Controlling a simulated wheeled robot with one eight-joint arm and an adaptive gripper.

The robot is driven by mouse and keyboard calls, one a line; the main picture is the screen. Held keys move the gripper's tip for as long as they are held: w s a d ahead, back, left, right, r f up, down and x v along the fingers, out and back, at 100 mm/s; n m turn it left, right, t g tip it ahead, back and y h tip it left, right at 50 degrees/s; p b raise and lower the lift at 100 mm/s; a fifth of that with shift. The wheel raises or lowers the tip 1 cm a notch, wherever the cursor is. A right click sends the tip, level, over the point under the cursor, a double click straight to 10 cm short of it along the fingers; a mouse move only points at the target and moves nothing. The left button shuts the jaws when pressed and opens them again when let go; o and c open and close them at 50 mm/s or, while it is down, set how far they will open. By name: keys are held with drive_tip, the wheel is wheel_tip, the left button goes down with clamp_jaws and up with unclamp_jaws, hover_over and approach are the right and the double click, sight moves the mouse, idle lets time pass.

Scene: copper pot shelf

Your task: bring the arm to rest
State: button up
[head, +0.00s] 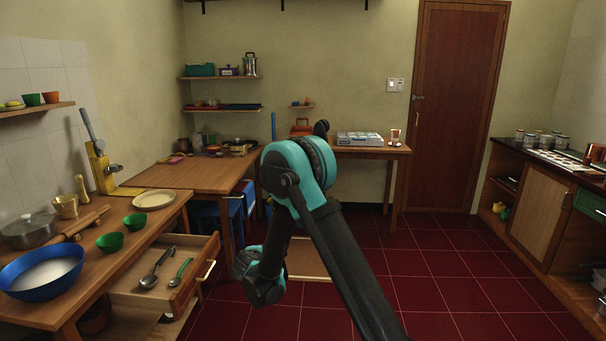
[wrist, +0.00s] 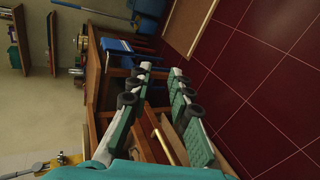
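My arm shows in the middle of the head view, with its teal elbow raised and its forearm folded down. My gripper (wrist: 161,72) shows in the wrist view with its two fingers apart and nothing between them. The wrist end hangs low in the head view, right of the open drawer (head: 150,300); the fingers are hard to make out there. In the wrist view the drawer's brass handle (wrist: 165,143) shows beyond the gap between the fingers; I cannot tell the distance.
The drawer juts from the left counter and holds a ladle (head: 156,268) and a green spoon (head: 181,271). A blue bowl (head: 42,275) and two green bowls stand on that counter. A wooden table (head: 195,177) is behind. Red floor (head: 450,285) is clear to the right.

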drive_tip(key=s+d+r+m+g+h, duration=0.1)
drive_tip(key=s+d+r+m+g, duration=0.2)
drive_tip(key=d, duration=0.5)
drive_tip(key=s+d+r+m, duration=0.2)
drive_tip(key=s+d+m, duration=0.15)
drive_tip(key=d, duration=0.55)
drive_tip(key=s+d+r+m+g+h, duration=0.1)
drive_tip(key=s+d+r+m+g, duration=0.2)
drive_tip(key=d, duration=0.5)
drive_tip(key=s+d+f+m+g+y, duration=0.1)
drive_tip(key=s+d+m, duration=0.3)
drive_tip(key=s, duration=0.9)
drive_tip(key=s+d+f+m+g+y, duration=0.1)
drive_tip(key=s+d+m, duration=0.4)
drive_tip(key=s, duration=0.7)
drive_tip(key=shift+s+d+f, duration=0.35)
drive_tip(key=shift+d+f, duration=0.15)
drive_tip(key=shift+d, duration=0.15)
drive_tip(key=shift+a+m, duration=0.1)
drive_tip(key=shift+m, duration=0.15)
